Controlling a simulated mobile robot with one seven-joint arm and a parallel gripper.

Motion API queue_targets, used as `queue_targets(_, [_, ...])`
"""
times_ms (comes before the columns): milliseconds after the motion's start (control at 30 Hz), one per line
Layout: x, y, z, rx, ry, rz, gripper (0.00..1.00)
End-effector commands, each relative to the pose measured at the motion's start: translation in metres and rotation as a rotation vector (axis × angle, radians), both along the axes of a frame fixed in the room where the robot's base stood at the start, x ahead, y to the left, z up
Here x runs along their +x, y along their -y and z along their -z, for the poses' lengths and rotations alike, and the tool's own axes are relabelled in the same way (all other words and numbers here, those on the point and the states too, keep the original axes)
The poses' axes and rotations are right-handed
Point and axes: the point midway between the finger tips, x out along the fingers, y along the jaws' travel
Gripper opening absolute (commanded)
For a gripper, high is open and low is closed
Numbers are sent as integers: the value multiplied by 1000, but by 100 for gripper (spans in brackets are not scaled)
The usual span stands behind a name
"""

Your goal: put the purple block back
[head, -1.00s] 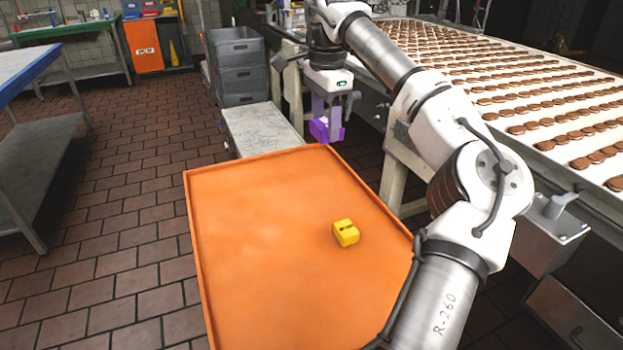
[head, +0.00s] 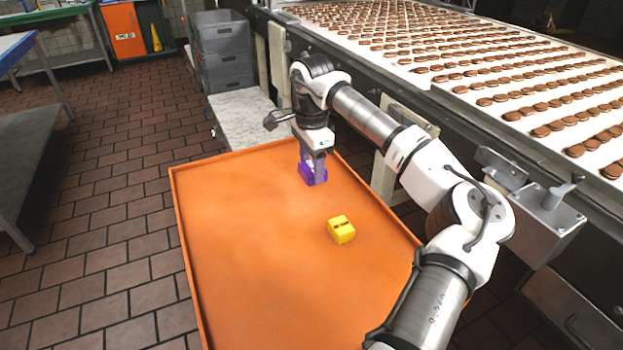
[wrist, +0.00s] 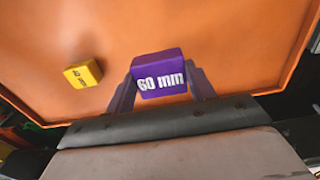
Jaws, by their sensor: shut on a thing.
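The purple block (head: 313,174) is held between the fingers of my gripper (head: 314,166), over the far part of the orange tray (head: 230,232). A yellow block (head: 341,229) lies on the tray, nearer and to the right of the purple one; in the wrist view the yellow block (wrist: 83,74) is at left.
Grey crates (head: 223,50) stand stacked behind a pale bench (head: 243,115) beyond the tray. A conveyor (head: 480,75) with rows of brown biscuits runs along the right. The left and near parts of the tray are clear.

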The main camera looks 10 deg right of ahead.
Motion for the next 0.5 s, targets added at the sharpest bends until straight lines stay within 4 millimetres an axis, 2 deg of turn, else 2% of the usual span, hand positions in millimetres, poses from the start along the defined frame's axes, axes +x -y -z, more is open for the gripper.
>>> queue_targets(167, [0, 0, 12, 0, -1, -1, 25])
queue_targets(400, [-1, 0, 45, 2, -2, -1, 25])
queue_targets(500, [0, 0, 51, 0, -1, -1, 25])
